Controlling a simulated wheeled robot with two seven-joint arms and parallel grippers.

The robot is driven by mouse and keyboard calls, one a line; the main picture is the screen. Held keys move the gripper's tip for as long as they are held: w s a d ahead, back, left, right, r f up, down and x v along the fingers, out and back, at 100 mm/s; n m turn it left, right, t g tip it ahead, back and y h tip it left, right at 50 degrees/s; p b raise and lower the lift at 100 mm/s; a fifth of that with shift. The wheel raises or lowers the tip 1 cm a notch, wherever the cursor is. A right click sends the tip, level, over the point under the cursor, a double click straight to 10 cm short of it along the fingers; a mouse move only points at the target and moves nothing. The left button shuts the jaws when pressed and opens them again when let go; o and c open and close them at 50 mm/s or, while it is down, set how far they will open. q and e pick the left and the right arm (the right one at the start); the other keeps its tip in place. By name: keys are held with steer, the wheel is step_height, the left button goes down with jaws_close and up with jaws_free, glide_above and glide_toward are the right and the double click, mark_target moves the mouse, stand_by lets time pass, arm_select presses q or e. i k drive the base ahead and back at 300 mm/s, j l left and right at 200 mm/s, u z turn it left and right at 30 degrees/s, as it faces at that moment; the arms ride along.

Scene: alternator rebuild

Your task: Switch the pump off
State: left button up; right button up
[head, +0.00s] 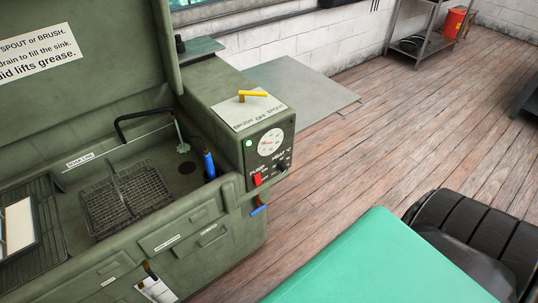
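The pump switch (257,180) is a small red switch under the word PUMP on the front of the olive-green control box (205,100). Its on or off position is too small to tell. A pale green indicator light (249,143) shows at the upper left of that front face. A black HEAT knob (283,165) sits right of the switch, below a round white gauge (271,142). A yellow lever (252,96) lies on the box top above a BRUSH, OFF, SPOUT label. Neither of my grippers is in view.
The sink (75,187) left of the box holds a wire basket (125,198), a black spout (140,115) and a blue-handled brush (208,165). A blue handle (259,210) sticks out below the switch. Wooden floor (345,165) is open to the right.

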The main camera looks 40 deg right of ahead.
mark_target(257, 177)
steer(key=z, duration=1.05)
